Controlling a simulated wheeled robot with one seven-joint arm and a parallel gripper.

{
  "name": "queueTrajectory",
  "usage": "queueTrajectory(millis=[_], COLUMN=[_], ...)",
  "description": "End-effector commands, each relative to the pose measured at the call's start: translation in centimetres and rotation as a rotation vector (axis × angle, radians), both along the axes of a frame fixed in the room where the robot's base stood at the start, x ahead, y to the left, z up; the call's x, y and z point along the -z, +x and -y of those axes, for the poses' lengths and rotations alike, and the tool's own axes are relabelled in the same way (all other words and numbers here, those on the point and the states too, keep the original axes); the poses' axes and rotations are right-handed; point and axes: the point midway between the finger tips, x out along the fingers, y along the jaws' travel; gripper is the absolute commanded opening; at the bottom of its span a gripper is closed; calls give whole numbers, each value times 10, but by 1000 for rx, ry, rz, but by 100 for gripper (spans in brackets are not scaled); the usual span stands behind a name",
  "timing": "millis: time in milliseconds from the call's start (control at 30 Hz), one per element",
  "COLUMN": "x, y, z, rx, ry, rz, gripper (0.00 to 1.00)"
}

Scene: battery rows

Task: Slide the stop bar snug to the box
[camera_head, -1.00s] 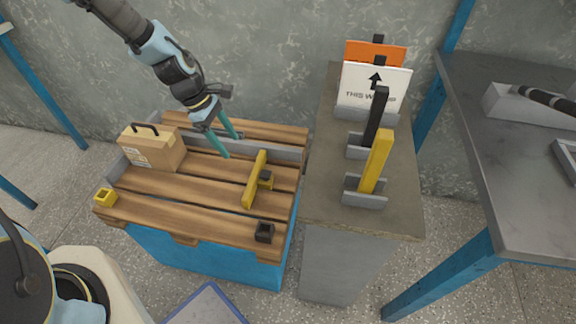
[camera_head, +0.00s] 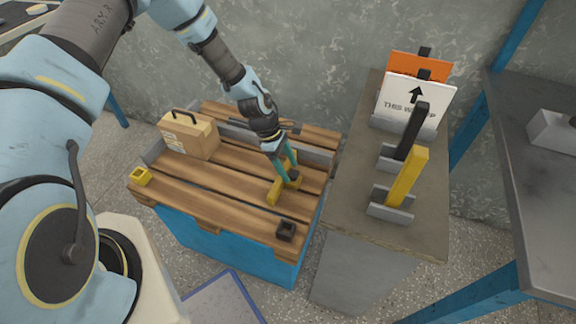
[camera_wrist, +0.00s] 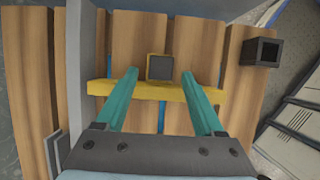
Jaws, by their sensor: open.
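The yellow stop bar (camera_head: 274,192) lies across the slats of the wooden pallet (camera_head: 205,207), right of its middle. It also shows in the wrist view (camera_wrist: 156,91), with a dark square block (camera_wrist: 160,68) at its middle. My gripper (camera_head: 288,180) is over the bar with its teal fingers pointing down. In the wrist view my gripper (camera_wrist: 160,80) is open, its fingertips apart on either side of the dark block and reaching the bar. I cannot tell whether they touch it. The tan box (camera_head: 190,136) with a black handle stands at the pallet's left back, well apart from the bar.
A grey rail (camera_head: 320,156) runs along the pallet's back. A black socket (camera_head: 286,230) and a yellow socket (camera_head: 141,176) sit at the front corners. A stone pedestal (camera_head: 352,205) on the right carries signs and upright black and yellow bars.

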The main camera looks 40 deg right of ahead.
Motion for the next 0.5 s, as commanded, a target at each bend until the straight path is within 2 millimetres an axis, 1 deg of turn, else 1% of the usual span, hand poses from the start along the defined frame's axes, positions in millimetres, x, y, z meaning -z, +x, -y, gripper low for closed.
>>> queueTrajectory(millis=[233, 500], x=[1, 1], y=[0, 0], z=[0, 0], rx=[0, 0], ry=[0, 1], rz=[0, 0], gripper=[70, 40])
